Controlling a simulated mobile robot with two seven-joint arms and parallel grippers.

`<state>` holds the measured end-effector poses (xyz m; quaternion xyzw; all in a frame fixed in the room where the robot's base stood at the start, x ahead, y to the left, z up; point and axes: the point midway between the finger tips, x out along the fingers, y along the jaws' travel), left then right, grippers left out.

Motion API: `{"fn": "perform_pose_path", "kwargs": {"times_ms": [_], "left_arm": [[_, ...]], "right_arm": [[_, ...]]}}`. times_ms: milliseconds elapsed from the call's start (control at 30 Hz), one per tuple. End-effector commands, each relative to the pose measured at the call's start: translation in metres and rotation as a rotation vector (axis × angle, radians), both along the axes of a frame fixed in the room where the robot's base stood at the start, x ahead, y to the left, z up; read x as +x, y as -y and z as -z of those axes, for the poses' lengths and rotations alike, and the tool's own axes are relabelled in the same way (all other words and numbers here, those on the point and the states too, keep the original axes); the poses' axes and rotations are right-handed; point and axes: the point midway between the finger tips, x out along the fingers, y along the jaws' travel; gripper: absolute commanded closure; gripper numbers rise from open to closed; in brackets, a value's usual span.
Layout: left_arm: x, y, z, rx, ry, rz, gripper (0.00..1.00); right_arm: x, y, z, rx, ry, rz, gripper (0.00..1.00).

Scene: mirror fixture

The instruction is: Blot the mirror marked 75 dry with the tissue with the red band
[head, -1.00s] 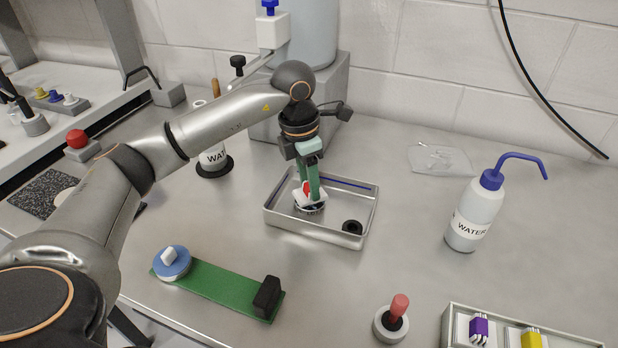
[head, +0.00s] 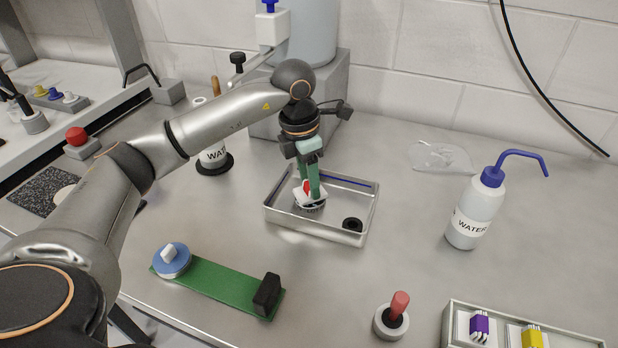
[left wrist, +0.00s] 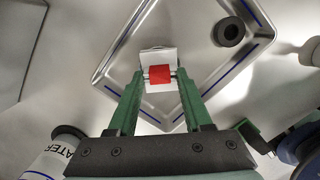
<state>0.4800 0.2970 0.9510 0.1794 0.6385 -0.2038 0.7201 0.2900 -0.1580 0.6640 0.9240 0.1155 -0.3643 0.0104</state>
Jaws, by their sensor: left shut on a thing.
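My left gripper (head: 309,188) is low inside the metal tray (head: 276,216), shut on a white tissue with a red band (left wrist: 160,74). In the left wrist view the red band sits between the two green fingertips and the white part spreads beyond them. In the head view a small round piece (head: 311,207), probably the mirror, shows just under the tissue. Most of it is hidden and I cannot read a number on it. I cannot tell for certain whether the tissue touches it. My right gripper is not in view.
A black ring (head: 352,225) lies in the tray's near right corner. A green board (head: 222,286) with a blue disc lies in front. A water bottle (head: 474,215) stands right. A red-handled tool (head: 396,312) and a box of banded tissues (head: 452,312) are at front right.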

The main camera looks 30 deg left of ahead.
Motion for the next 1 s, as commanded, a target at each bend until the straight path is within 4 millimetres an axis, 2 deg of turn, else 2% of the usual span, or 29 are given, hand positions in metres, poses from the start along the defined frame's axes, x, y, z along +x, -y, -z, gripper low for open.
{"fn": "perform_pose_path", "kwargs": {"times_ms": [500, 1000], "left_arm": [[-0.0001, -0.0003, 0.0071, 0.001, -0.001, 0.0, 0.94], [-0.0003, -0.0003, 0.0078, 0.001, -0.001, 0.0, 0.94]], "right_arm": [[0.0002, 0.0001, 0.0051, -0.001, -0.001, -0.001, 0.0], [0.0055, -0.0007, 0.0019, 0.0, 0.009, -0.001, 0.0]]}}
